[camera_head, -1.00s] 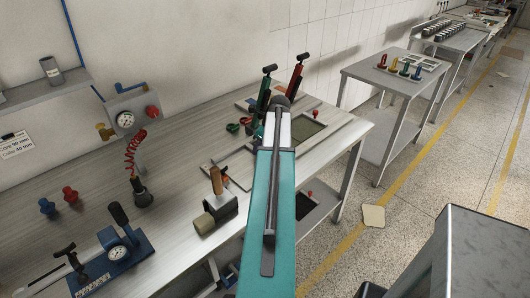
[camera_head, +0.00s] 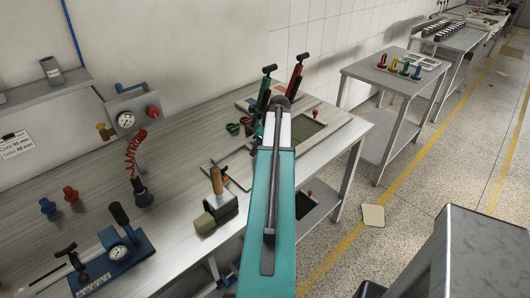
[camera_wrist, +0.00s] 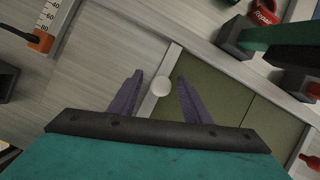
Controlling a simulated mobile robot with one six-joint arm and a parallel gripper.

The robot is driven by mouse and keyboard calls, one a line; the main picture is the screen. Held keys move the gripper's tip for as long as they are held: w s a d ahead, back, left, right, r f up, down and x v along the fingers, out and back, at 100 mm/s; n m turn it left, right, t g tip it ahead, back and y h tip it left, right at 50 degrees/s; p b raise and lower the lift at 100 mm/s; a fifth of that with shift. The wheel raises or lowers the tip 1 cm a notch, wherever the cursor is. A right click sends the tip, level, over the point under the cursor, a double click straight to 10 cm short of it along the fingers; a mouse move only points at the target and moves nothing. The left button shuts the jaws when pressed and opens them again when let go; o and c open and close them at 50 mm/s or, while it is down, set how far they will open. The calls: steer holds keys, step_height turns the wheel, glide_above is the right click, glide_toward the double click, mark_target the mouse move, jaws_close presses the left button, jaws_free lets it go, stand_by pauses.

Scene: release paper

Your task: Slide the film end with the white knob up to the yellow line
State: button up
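The white knob (camera_wrist: 161,87) shows in the wrist view on a pale strip (camera_wrist: 150,106) along the edge of an olive-green panel that looks like the film (camera_wrist: 222,98). The green panel also shows in the head view (camera_head: 305,126), inside a light frame. My gripper (camera_wrist: 160,77) is open, its two dark purple fingers on either side of the knob, with a visible gap to each. Whether the fingertips are down at knob height I cannot tell. In the head view my arm hides the knob and the fingers. I cannot make out the yellow line.
A green-handled tool (camera_head: 265,88) and a red-handled tool (camera_head: 296,77) stand behind the frame. A ruler with an orange end (camera_wrist: 42,40) lies at upper left in the wrist view. A wooden-handled tool (camera_head: 216,181) and a blue gauge device (camera_head: 117,253) stand left on the bench.

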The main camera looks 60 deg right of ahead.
steer(key=shift+r, duration=0.15)
steer(key=b+v, duration=0.3)
steer(key=v, duration=1)
steer(key=shift+r, duration=0.3)
steer(key=shift+s, duration=0.15)
stand_by(0.5)
